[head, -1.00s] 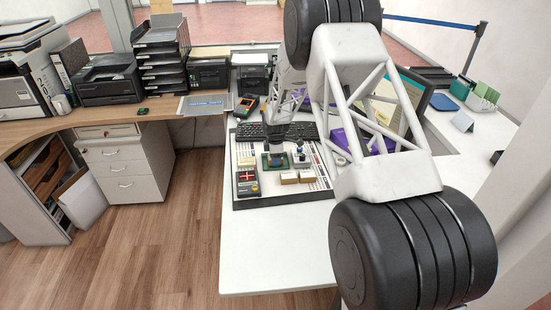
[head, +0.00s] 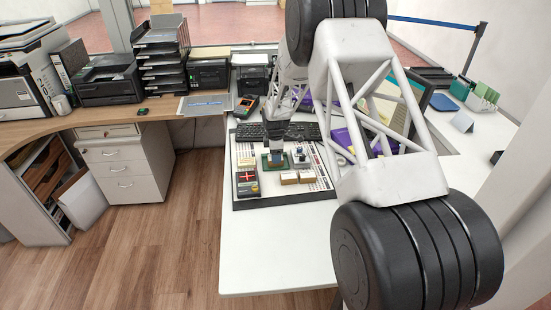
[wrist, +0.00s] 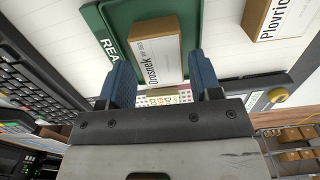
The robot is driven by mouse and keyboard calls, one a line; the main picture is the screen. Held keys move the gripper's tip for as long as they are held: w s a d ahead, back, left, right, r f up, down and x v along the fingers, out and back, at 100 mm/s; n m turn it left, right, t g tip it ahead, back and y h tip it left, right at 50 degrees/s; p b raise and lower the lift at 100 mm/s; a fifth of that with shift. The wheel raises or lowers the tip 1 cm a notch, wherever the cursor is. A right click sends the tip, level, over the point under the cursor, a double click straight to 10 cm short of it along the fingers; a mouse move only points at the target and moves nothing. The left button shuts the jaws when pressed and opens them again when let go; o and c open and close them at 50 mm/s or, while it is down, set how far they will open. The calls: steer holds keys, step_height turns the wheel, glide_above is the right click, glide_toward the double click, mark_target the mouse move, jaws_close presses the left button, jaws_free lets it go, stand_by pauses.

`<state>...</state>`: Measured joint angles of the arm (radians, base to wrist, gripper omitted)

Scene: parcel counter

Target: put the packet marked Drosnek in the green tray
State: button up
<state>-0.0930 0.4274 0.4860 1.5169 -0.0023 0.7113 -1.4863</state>
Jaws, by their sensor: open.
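The packet marked Drosnek (wrist: 152,40), a brown box with a white label, appears over the green tray (wrist: 113,20) in the wrist view and seems to lie in it. My gripper (wrist: 158,66) is open, its blue fingers on either side of the packet's near end with a gap showing at the right. In the head view my gripper (head: 275,149) is just above the green tray (head: 266,163), and the packet there is mostly hidden. The tray's lettering is partly covered; "REA" shows in the wrist view.
A packet marked Plovric (wrist: 275,17) lies to the right in the wrist view. Small brown boxes (head: 289,178) sit in front of the tray, and a dark device with a red screen (head: 247,184) is at left. A keyboard (head: 305,131) lies behind. The near white counter (head: 275,245) is clear.

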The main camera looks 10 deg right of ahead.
step_height(320, 180, up, 10)
stand_by(0.5)
stand_by(0.6)
steer(key=s+d+r+m+t, duration=0.1)
steer(key=s+d+r+m, duration=0.3)
steer(key=s+r, duration=0.85)
steer(key=s+d+r+m, duration=0.2)
steer(key=s+r+m, duration=0.3)
steer(key=s+r, duration=0.75)
steer(key=s+d+m+t, duration=0.1)
steer(key=s+m, duration=0.8)
steer(key=s, duration=2.4)
steer(key=shift+s+d+r+t, duration=0.15)
steer(key=shift+d+r+t, duration=0.2)
steer(key=shift+d, duration=0.45)
